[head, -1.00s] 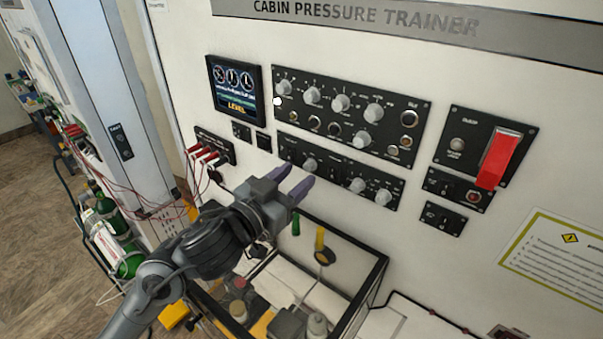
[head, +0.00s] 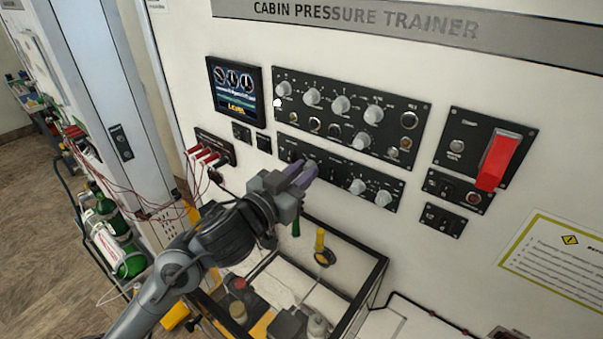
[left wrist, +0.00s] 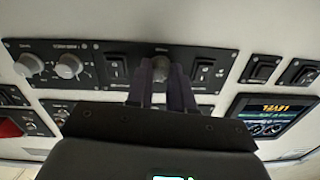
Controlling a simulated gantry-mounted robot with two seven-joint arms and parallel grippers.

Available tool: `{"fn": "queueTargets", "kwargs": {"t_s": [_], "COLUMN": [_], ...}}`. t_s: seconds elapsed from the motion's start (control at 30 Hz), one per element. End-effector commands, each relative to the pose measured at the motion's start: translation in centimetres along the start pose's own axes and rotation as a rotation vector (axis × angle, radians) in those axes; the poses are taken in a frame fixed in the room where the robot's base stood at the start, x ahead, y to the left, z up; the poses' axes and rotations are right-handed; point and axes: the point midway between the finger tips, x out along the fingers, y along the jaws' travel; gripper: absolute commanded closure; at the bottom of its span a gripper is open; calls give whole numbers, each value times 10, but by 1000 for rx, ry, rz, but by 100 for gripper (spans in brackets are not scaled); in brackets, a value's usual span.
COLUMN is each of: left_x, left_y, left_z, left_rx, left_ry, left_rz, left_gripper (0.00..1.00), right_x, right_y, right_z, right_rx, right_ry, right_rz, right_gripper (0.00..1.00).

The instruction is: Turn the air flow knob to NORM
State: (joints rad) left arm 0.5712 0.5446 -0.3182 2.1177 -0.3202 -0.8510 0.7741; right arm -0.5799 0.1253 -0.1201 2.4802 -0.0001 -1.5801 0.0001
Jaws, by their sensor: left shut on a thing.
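My left gripper (head: 305,172) is at the lower black panel (head: 334,184), with its purple fingers shut on a knob at the left part of that panel. In the left wrist view the grey knob (left wrist: 160,62) shows between the fingertips of the left gripper (left wrist: 161,76), with a switch on each side of it. I take it for the air flow knob, but its label is too small to read. The fingers hide the knob in the head view, and I cannot tell which setting it points to. My right gripper is not in view.
Two more knobs (head: 357,187) (head: 383,198) sit right on the lower panel. The upper panel (head: 350,88) holds several knobs. A display (head: 234,90) is at the left and a red switch cover (head: 498,160) at the right. A black-framed clear box (head: 350,318) stands below my gripper.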

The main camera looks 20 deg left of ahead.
Motion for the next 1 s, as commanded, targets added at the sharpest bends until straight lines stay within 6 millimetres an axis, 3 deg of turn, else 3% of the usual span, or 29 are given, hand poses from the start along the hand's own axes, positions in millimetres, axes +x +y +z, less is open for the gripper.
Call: {"fn": "queueTargets", "kwargs": {"t_s": [0.47, 1.0], "left_x": [0, 0], "left_y": [0, 0], "left_z": [1, 2], "left_rx": [120, 579], "left_ry": [3, 19], "left_rz": [0, -3], "left_gripper": [100, 100], "right_x": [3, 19], "right_y": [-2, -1], "right_z": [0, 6], "right_rx": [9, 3], "right_ry": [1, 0], "right_rz": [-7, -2], "right_gripper": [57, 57]}}
